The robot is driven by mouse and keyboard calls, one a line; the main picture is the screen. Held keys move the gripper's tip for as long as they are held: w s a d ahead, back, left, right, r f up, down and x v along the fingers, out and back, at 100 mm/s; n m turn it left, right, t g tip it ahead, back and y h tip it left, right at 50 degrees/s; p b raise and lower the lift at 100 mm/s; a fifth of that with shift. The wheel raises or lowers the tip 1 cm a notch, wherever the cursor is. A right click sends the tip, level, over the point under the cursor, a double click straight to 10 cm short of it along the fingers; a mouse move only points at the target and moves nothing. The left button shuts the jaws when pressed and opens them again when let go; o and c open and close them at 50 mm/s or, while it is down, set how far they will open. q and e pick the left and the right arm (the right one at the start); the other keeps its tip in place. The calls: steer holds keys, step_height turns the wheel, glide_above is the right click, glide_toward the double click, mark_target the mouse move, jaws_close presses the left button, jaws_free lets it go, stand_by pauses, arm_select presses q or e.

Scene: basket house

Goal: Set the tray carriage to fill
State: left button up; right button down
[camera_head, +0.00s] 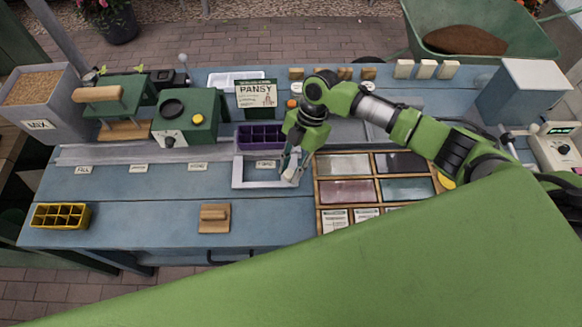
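The tray carriage appears to be the pale rectangular frame (238,172) at the right part of the grey rail, beside the rightmost rail label. A purple celled tray (258,138) sits directly behind it; I cannot tell if they are joined. The label reading FILL (83,169) is at the far left of the rail. My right gripper (293,172) points down at the frame's right side, with its fingers close to or touching a pale part there. Whether they grip it is unclear. My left gripper is out of view.
A green machine with a dial (188,118) and a green press (120,108) stand behind the rail. A soil bin marked MIX (40,95) is at far left. A yellow tray (60,216) and wooden block (214,218) lie in front. A compartment box (317,195) is right of the carriage.

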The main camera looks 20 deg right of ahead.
steer(key=w+a+b, duration=0.1)
steer(key=a+b, duration=0.1)
steer(key=a, duration=0.4)
steer(key=w+a+b, duration=0.2)
steer(key=a, duration=0.3)
steer(key=w+a+b, duration=0.2)
steer(key=a+b, duration=0.1)
steer(key=a, duration=0.3)
steer(key=shift+w+a, duration=0.1)
steer(key=shift+a, duration=0.25)
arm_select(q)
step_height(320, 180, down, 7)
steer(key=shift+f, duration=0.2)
arm_select(e)
steer(key=shift+w+a, duration=0.2)
steer(key=shift+a, duration=0.5)
steer(key=c, duration=1.8)
jaws_free()
steer(key=shift+o, duration=0.2)
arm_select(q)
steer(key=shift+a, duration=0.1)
arm_select(e)
steer(key=shift+d, duration=0.1)
steer(key=v, duration=1.2)
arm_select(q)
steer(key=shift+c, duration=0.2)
